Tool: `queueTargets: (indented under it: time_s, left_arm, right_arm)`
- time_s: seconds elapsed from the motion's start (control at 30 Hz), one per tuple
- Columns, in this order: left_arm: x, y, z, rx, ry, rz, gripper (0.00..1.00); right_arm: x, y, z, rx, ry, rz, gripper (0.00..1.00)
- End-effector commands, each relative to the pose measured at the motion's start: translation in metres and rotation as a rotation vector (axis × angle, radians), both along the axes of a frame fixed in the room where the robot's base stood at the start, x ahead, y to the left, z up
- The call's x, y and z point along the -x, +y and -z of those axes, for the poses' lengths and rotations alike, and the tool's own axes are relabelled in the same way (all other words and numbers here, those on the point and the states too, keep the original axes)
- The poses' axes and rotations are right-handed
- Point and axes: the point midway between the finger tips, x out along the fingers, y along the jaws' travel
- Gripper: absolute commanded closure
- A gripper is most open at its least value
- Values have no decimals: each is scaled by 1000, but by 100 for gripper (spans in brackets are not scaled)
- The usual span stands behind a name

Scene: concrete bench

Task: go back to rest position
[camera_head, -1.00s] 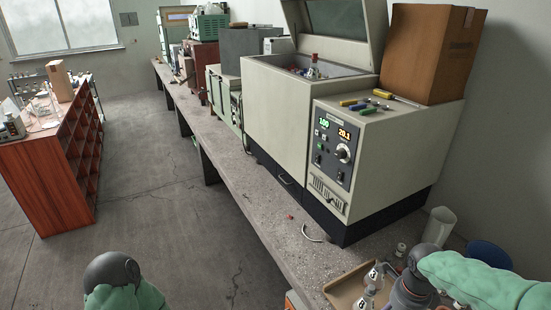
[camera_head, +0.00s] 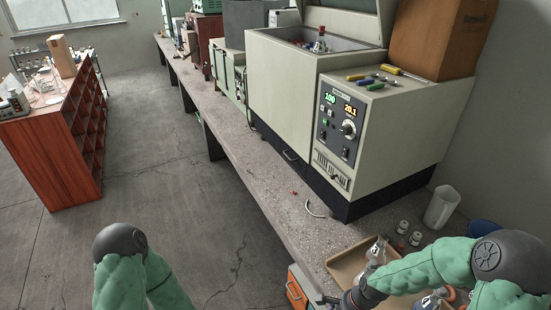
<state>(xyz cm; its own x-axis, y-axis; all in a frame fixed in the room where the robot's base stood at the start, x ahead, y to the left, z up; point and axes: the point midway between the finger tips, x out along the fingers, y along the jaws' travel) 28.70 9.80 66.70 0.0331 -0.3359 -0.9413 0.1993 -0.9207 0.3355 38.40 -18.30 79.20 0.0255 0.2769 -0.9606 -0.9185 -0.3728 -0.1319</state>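My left arm (camera_head: 122,265) shows at the bottom left as a green sleeve with a dark round joint, over the floor beside the bench. Its gripper is below the picture. My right arm (camera_head: 425,270) comes in from the right over the near end of the bench. Its dark wrist crosses the tan tray's left side at the bottom edge. A small dark part of my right gripper (camera_head: 325,299) shows at the bottom, near the bench's front edge. Its fingers cannot be made out, so its opening and any hold are unclear.
The tan tray (camera_head: 346,265) holds a flask (camera_head: 376,252). Small jars (camera_head: 403,228), a white pitcher (camera_head: 441,207) and a blue bowl (camera_head: 484,228) stand behind my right arm. The beige machine (camera_head: 285,105) stands farther along the bench.

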Motion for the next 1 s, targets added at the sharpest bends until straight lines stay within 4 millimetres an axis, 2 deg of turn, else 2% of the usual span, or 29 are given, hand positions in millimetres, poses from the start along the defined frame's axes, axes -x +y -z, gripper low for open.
queueTargets:
  time_s: [0.03,0.2,0.4,0.5,0.67,1.0]
  left_arm:
    - [0,0,0,0,0,0,55]
    - [0,0,0,0,0,0,55]
    - [0,0,0,0,0,0,55]
    - [0,0,0,0,0,0,55]
    - [0,0,0,0,0,0,55]
    - [0,0,0,0,0,0,55]
  right_arm:
    - [9,12,16,-16,-12,-79,44]
    - [31,43,57,-50,-104,-348,44]
    - [65,70,97,-55,-212,-646,44]
    - [80,78,111,-48,-251,-765,44]
    - [94,84,122,-35,-289,-878,44]
    - [94,84,122,-35,-289,-878,44]
